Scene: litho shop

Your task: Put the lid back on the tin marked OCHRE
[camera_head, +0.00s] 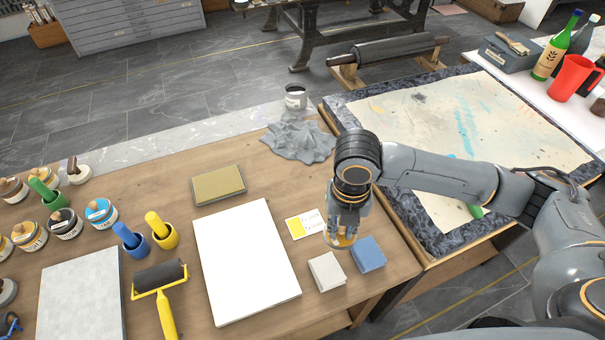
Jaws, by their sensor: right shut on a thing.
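My right gripper (345,215) points down over the right part of the wooden table and is shut on a round, tan-gold lid (342,241). The fingers hide part of the lid. Several small paint tins stand at the left, among them one with a yellow label (28,238), one with a dark band (64,224) and one with a blue top (101,213). Their lettering is too small to read, so I cannot tell which is marked OCHRE. My left gripper is not in view.
A white slab (246,262), yellow card (304,224), beige block (326,271) and blue block (368,253) lie near the gripper. A grey crumpled cloth (298,140) and dark-topped can (295,97) are behind.

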